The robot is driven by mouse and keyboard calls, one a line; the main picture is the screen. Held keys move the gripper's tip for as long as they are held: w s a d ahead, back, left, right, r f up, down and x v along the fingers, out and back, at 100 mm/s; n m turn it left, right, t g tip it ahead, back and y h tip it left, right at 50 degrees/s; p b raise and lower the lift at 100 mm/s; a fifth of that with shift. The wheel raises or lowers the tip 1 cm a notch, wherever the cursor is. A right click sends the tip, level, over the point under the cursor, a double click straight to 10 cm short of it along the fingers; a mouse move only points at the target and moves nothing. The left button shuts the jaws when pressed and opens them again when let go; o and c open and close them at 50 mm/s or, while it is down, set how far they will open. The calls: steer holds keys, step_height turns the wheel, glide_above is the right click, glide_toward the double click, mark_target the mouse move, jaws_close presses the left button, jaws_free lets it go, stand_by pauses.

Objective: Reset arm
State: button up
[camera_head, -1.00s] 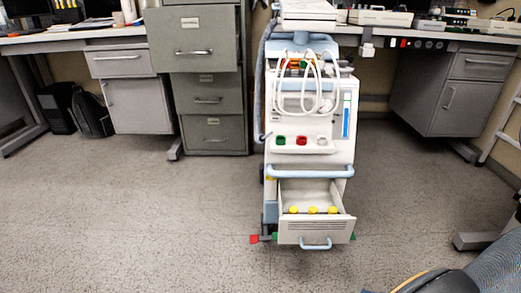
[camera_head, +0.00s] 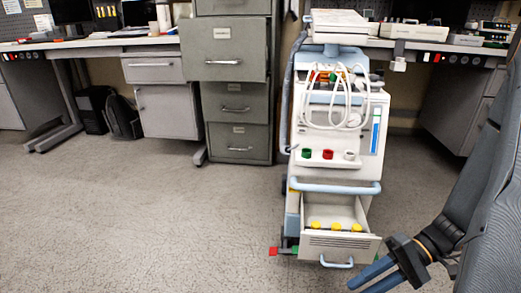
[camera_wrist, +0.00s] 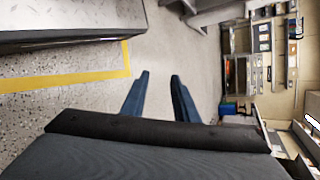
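My gripper (camera_head: 372,275) shows at the lower right of the head view, at the end of my dark arm. Its two blue fingers point down and left, beside the front of the medical cart (camera_head: 335,135). In the wrist view my gripper (camera_wrist: 157,97) is open, with a clear gap between the fingers and nothing in it. The cart's bottom drawer (camera_head: 338,246) is pulled out and holds yellow-capped items (camera_head: 335,226). The fingers are near the drawer's right side in the picture; I cannot tell the exact distance.
A grey filing cabinet (camera_head: 235,100) stands left of the cart, its top visible drawer (camera_head: 222,50) pulled out. Desks (camera_head: 90,42) line the back. Open floor (camera_head: 130,220) lies at the left. The wrist view shows a yellow floor line (camera_wrist: 70,79) and wall shelves (camera_wrist: 262,50).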

steer(key=w+a+r+n+g+h, duration=0.1)
steer(key=a+r+n+h, duration=0.25)
steer(key=a+r, duration=0.35)
steer(key=w+a+r+n+g+h, duration=0.15)
steer(key=a+r+h, duration=0.3)
steer(key=a, duration=0.45)
steer(key=s+a+r+n+t+h, duration=0.1)
steer(key=s+a+r+n+t, duration=0.1)
steer(key=s+a+r, duration=0.4)
steer(key=s+a+r+n+t+h, duration=0.1)
steer(key=s+a+r+n+t, duration=0.15)
steer(key=a, duration=0.45)
steer(key=d+r+m+h+p, duration=0.1)
steer(key=d+r+m+p, duration=0.2)
steer(key=d+r+p, duration=0.7)
steer(key=d+r+m+h+p, duration=0.1)
steer(key=d+r+m+p, duration=0.2)
steer(key=d+r+p, duration=0.7)
step_height(320, 180, up, 6)
steer(key=p, duration=1.3)
steer(key=shift+w+d+r+p, duration=0.2)
steer(key=shift+w+d+p, duration=0.05)
steer(key=shift+d+p, duration=0.1)
